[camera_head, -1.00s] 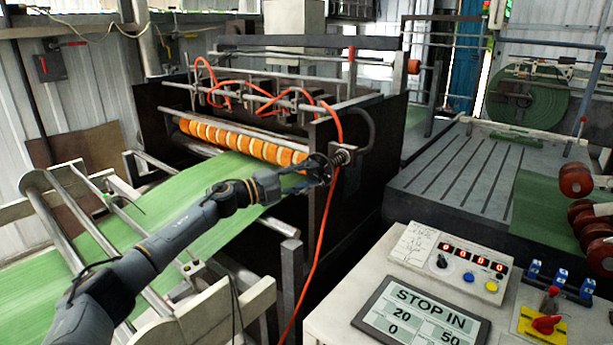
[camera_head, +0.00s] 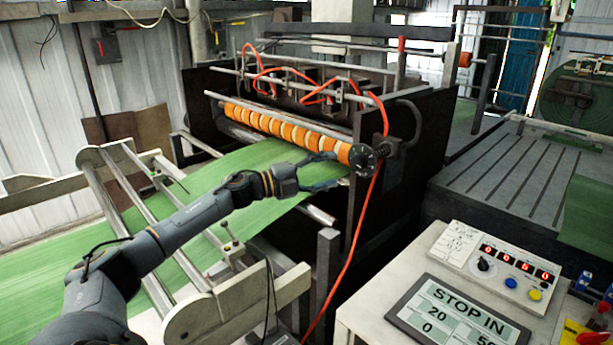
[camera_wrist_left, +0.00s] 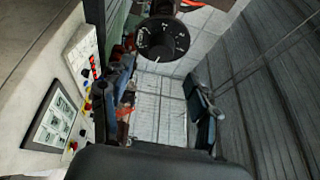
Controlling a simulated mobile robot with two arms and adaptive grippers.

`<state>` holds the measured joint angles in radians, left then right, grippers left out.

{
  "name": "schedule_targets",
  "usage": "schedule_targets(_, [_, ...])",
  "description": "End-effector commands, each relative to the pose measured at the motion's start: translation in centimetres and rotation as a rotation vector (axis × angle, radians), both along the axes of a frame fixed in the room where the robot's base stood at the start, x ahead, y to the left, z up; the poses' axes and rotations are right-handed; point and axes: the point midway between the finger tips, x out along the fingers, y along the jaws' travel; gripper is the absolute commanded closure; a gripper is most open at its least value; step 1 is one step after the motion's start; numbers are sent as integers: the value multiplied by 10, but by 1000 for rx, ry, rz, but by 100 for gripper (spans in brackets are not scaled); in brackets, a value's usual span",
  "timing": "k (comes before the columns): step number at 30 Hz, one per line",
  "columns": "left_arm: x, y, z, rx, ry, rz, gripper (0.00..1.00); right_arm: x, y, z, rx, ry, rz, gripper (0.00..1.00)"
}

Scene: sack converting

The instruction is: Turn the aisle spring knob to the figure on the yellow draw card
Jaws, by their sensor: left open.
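The black round knob (camera_head: 363,160) is at the near right end of the orange-ringed roller. In the left wrist view its dial (camera_wrist_left: 163,40) faces me, with small white marks around it that are too small to read. My left gripper (camera_head: 337,171) is open and empty, just left of the knob in the head view. In the left wrist view its fingers (camera_wrist_left: 160,78) are spread, with the knob beyond their tips and apart from them. A white handwritten card (camera_head: 459,241) lies on the control panel; its writing is unreadable. I cannot make out a yellow card. My right gripper is out of view.
The control panel (camera_head: 490,268) has a red digit display, a small knob and buttons. A STOP IN screen (camera_head: 455,312) lies before it. A red hose (camera_head: 345,262) hangs below the roller end. A green web (camera_head: 235,175) runs under the roller.

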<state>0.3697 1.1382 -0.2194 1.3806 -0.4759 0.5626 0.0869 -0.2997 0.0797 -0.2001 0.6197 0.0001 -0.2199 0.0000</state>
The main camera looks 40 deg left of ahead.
Motion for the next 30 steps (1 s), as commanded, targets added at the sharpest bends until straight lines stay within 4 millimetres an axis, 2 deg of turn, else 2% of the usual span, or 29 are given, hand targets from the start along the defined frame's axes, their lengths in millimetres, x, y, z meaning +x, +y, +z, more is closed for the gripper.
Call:
schedule_targets(6, [-25,13,-4,1,5,-1,39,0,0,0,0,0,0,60])
schedule_targets(13, [-42,22,-5,-1,5,1,39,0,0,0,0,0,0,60])
schedule_targets(20, [-50,26,-4,0,1,-1,39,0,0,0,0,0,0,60])
schedule_targets(30, [-50,26,-4,0,0,-1,39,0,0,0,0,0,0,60])
